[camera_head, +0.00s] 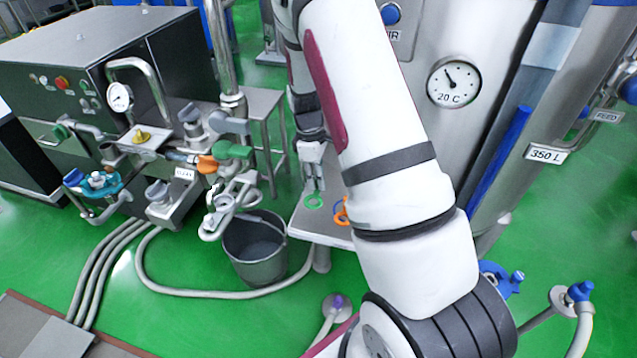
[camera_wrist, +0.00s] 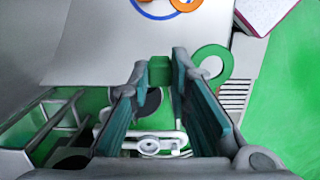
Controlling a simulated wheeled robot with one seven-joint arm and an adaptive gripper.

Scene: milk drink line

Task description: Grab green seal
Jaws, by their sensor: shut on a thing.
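The green seal (camera_head: 313,201) is a small ring at the tips of my gripper (camera_head: 314,184), over the small grey table (camera_head: 318,228) in the head view. In the wrist view the ring of the green seal (camera_wrist: 224,62) shows beside the right finger. A green block-like part sits between the fingertips of my gripper (camera_wrist: 160,72), which are shut on it. The right finger hides where block and ring meet. I cannot tell whether the seal touches the tabletop.
An orange ring (camera_wrist: 208,8) and a blue ring (camera_wrist: 151,15) lie on the table near the seal. A bucket (camera_head: 254,250) and machine (camera_head: 85,80) stand left, a steel tank (camera_head: 433,130) behind.

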